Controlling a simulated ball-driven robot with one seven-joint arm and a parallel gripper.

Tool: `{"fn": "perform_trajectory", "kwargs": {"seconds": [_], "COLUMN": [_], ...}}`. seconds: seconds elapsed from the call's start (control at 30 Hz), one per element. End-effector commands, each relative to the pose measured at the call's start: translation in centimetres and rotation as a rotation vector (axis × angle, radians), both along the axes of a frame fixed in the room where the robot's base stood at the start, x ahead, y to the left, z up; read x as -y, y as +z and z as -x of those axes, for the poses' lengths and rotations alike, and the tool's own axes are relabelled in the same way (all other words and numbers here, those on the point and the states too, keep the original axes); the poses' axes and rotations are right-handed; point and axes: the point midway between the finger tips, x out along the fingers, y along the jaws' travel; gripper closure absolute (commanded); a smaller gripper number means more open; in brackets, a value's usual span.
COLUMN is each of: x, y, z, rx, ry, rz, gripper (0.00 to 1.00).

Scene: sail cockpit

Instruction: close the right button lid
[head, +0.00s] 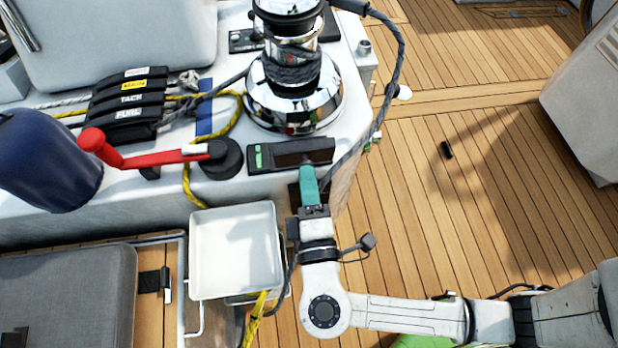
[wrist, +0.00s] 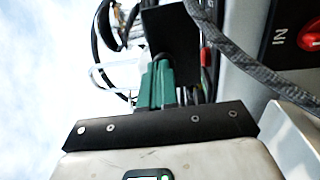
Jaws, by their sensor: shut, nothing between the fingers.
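A black button panel (head: 265,159) with a green label at its left end lies on the white console, in front of the chrome winch. A dark lid-like piece (head: 308,153) covers its right part; I cannot tell its exact angle there. In the wrist view a flat black flap (wrist: 172,32), likely the lid, stands out from the white surface just beyond my fingertips. My gripper (head: 309,172) has teal fingers, shut and empty, at the panel's near right edge. The fingers also show in the wrist view (wrist: 160,85). I cannot tell if they touch the flap.
The chrome winch (head: 292,95) stands behind the panel, with a grey rope (head: 384,105) hanging along its right. A red-handled lever (head: 140,158) is to the left, and a white tray (head: 236,252) is below. The wooden deck on the right is mostly clear.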

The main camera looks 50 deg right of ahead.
Motion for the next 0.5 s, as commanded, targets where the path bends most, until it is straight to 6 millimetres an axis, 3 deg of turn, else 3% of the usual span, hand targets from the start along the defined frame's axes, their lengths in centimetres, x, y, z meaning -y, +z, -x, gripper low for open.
{"fn": "perform_trajectory", "kwargs": {"seconds": [0.03, 0.5], "x": [0.1, 1.5], "y": [1.5, 3.6], "z": [-0.2, -2.1], "rx": [-0.031, -0.315], "ry": [-0.002, -0.002], "rz": [-0.023, -0.231], "gripper": [1.00, 1.00]}}
